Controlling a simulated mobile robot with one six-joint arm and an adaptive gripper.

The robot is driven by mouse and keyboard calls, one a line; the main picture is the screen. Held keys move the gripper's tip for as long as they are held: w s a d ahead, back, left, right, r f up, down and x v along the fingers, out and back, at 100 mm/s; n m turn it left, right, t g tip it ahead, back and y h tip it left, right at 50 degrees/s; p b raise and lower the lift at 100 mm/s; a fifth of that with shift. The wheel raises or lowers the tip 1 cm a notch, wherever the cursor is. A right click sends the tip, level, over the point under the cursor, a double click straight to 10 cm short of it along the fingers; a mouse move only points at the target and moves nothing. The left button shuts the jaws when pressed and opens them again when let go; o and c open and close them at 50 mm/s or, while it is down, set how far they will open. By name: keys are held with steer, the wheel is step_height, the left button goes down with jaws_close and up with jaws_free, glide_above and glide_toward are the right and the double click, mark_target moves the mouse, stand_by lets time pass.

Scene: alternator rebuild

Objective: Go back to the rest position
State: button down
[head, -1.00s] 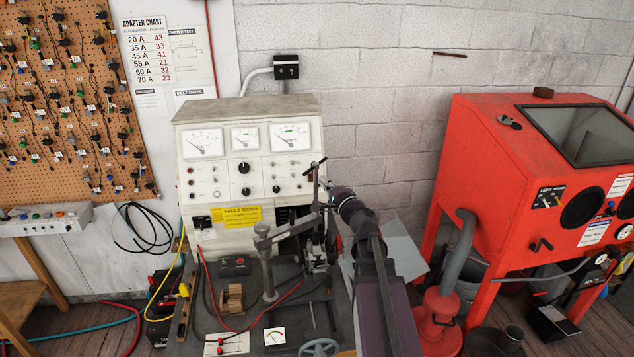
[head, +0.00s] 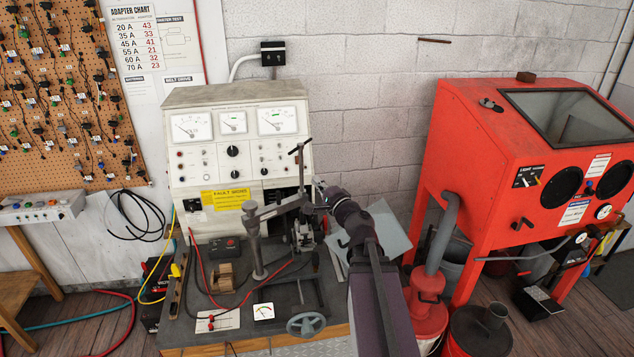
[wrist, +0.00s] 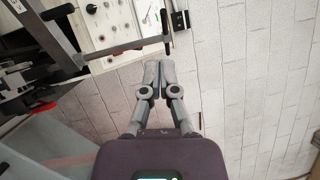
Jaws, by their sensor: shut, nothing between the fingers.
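My gripper (wrist: 148,80) shows in the wrist view with its two grey fingers together and nothing between them. It points toward the white block wall beside the test bench (head: 238,150). In the head view my arm reaches up from the bottom, and its end (head: 322,192) is near the clamp stand on the bench; the fingertips there are small and partly hidden by the arm. In the wrist view a dark T-shaped handle (wrist: 165,30) stands just beyond the fingertips, apart from them as far as I can tell.
The bench top holds a clamp stand (head: 255,240), a handwheel (head: 306,325), a small meter (head: 263,312) and red leads. A red blast cabinet (head: 470,150) with a red canister (head: 428,312) stands at right. A pegboard of adapters (head: 60,100) hangs at left.

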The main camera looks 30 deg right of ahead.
steer(key=shift+a, duration=0.1)
stand_by(0.3)
steer(key=s+a+f+n+g+y+b, duration=0.3)
steer(key=a+f+n+g+y+b, duration=0.25)
steer(key=a+f+n+g, duration=0.8)
steer(key=s+a+f+n+g+h+b, duration=0.2)
steer(key=s+f, duration=0.4)
steer(key=f, duration=0.3)
steer(key=s+a+f+n+g+h+b, duration=0.2)
steer(key=s+f+h, duration=0.4)
steer(key=f, duration=0.3)
steer(key=shift+s+a+f+g+b, duration=0.2)
steer(key=shift+s+a+g+b, duration=0.35)
steer(key=shift+g, duration=0.4)
steer(key=shift+w+n, duration=0.1)
steer(key=shift+n, duration=0.15)
